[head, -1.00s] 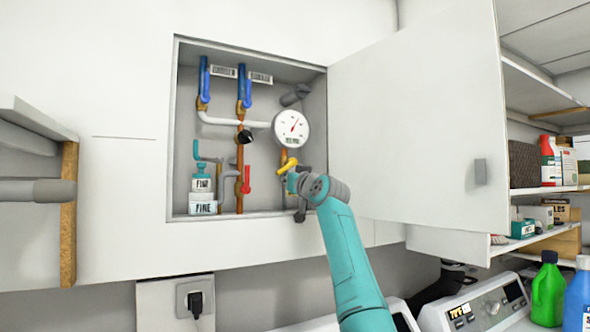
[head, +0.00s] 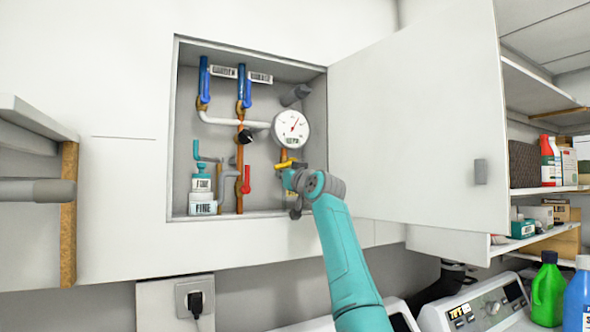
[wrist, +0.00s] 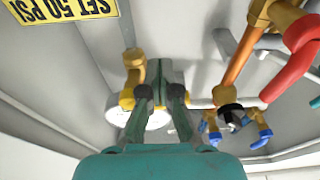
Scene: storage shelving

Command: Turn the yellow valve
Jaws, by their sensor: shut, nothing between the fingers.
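The yellow valve (head: 284,165) sits below the round gauge in the open wall cabinet, its handle lying nearly level. In the wrist view its yellow part (wrist: 127,98) shows just left of the fingers, below a brass fitting. My gripper (head: 288,180) is at the valve, right beside and below the handle, and its wrist hides part of the pipe there. In the wrist view my gripper (wrist: 162,66) has its fingers together and nothing between them. The fingers lie against or very close to the valve; contact is not clear.
The gauge (head: 291,131) is just above. A red valve (head: 246,180), blue valves (head: 205,80) and copper pipes are to the left. A bottle (head: 202,183) stands in the cabinet's lower left. The open door (head: 415,110) bounds the right side. A yellow label (wrist: 62,9) shows in the wrist view.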

